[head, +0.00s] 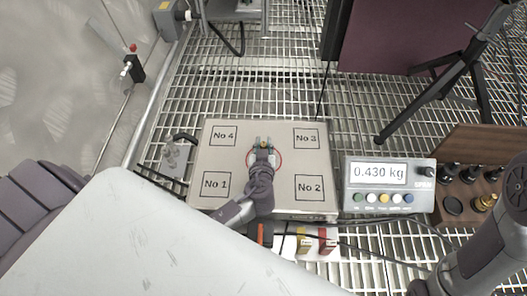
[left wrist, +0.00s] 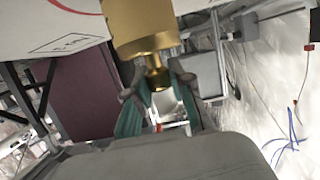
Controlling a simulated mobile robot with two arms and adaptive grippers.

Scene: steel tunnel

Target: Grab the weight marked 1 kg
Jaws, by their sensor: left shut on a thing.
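My left gripper (head: 264,143) is over the middle of the scale plate (head: 236,152), inside a red ring between the squares marked No 1 to No 4. In the left wrist view the gripper (left wrist: 160,95) is shut on the narrow neck and knob of a brass weight (left wrist: 146,30). Its wide body lies against the pale plate; I cannot tell whether it touches it. No mark on the weight is readable. The scale display (head: 379,172) reads 0.430 kg. My right gripper is not clearly visible; only part of its arm shows at the lower right.
A wooden weight box (head: 485,150) at the right holds several dark weights and a brass one (head: 487,201). A black tripod (head: 440,90) stands behind the display. Red and yellow small blocks (head: 326,240) lie in front of the plate. A metal-grid floor surrounds them.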

